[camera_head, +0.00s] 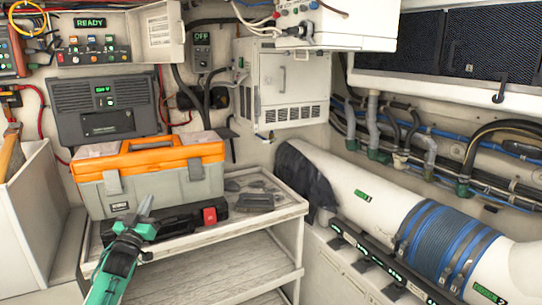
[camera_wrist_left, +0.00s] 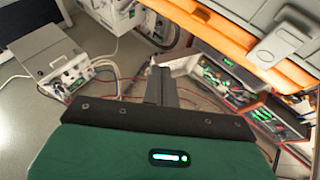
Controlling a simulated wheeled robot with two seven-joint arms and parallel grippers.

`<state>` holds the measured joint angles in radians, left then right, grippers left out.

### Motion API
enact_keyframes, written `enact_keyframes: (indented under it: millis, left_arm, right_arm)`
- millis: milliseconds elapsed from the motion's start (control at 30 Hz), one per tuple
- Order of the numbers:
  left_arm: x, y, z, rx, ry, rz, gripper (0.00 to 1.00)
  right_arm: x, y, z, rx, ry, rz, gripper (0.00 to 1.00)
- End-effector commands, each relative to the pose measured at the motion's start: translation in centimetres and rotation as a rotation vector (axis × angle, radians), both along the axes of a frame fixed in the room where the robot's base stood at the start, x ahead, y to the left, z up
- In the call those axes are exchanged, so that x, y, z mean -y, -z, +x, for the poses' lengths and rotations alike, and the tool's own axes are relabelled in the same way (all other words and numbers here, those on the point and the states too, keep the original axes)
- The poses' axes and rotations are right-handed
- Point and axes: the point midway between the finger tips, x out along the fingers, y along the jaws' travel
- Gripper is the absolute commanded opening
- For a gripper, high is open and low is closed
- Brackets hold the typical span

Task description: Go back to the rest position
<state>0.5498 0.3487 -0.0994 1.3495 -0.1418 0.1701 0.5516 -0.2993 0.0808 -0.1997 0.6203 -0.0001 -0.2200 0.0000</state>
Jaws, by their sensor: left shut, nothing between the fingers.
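My left gripper (camera_head: 146,205) comes in from the lower left in the head view. It is shut and empty, with its fingertips pointing up in front of the grey toolbox with the orange lid (camera_head: 150,165). In the left wrist view the shut fingers (camera_wrist_left: 161,75) show at the middle, beyond the dark edge and green body of the gripper. The orange lid also shows at the upper right of the left wrist view (camera_wrist_left: 235,30). My right gripper is in neither view.
The toolbox stands on a light shelf unit (camera_head: 270,222) with a black and red case (camera_head: 190,220) in front of it. A white bin (camera_head: 35,215) stands at the left. A large white pipe (camera_head: 370,205) runs along the right. A white cabinet (camera_head: 283,85) hangs behind.

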Motion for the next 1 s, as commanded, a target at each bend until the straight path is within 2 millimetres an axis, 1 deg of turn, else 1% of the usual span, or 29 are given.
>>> enact_keyframes:
  millis: [100,300,333,367,400,467,500,567,600,667,700,767,800,867,900,967,1000]
  left_arm:
    - [-1.4,2.2,1.0,-0.119,-0.127,0.118,0.0]
    - [-3.1,6.6,1.9,-0.354,-0.269,0.363,0.0]
    - [-2.9,9.5,1.7,-0.393,-0.26,0.363,0.0]
    - [-2.7,11.8,1.4,-0.423,-0.254,0.36,0.0]
    - [-2.5,14.5,0.9,-0.462,-0.245,0.358,0.0]
    - [-2.2,18.5,0.1,-0.521,-0.234,0.357,0.0]
    - [-2.0,21.2,-0.5,-0.562,-0.226,0.356,0.0]
    - [-1.6,25.5,-1.8,-0.625,-0.215,0.354,0.0]
    - [-1.4,28.3,-2.8,-0.667,-0.206,0.354,0.0]
    - [-1.0,32.5,-4.6,-0.732,-0.195,0.353,0.0]
    - [-0.7,35.4,-5.9,-0.776,-0.186,0.352,0.0]
    - [-0.2,39.5,-8.1,-0.839,-0.174,0.351,0.0]
    - [0.1,42.1,-9.7,-0.883,-0.166,0.35,0.0]
    - [0.6,45.9,-12.2,-0.947,-0.153,0.349,0.0]
    - [1.0,48.4,-14.0,-0.988,-0.145,0.349,0.0]
    - [1.5,52.0,-16.9,-1.053,-0.132,0.347,0.0]
    - [1.9,54.3,-19.0,-1.094,-0.124,0.347,0.0]
  right_arm:
    - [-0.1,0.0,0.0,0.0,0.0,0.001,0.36]
    - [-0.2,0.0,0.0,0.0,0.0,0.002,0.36]
    - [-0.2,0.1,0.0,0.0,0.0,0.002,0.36]
    - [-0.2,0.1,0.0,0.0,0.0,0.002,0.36]
    - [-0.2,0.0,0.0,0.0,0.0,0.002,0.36]
    - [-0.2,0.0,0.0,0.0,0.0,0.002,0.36]
    - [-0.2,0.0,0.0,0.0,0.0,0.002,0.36]
    - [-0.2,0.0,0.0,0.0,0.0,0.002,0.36]
    - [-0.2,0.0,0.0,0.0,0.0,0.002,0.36]
    - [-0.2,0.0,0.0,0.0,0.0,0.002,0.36]
    - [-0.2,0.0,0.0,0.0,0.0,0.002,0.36]
    - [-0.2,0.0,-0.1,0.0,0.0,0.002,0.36]
    - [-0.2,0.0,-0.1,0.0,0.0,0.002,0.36]
    - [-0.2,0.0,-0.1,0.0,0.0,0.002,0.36]
    - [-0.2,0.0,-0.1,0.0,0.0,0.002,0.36]
    - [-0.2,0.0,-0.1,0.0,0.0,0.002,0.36]
    - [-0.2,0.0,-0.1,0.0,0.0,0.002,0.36]
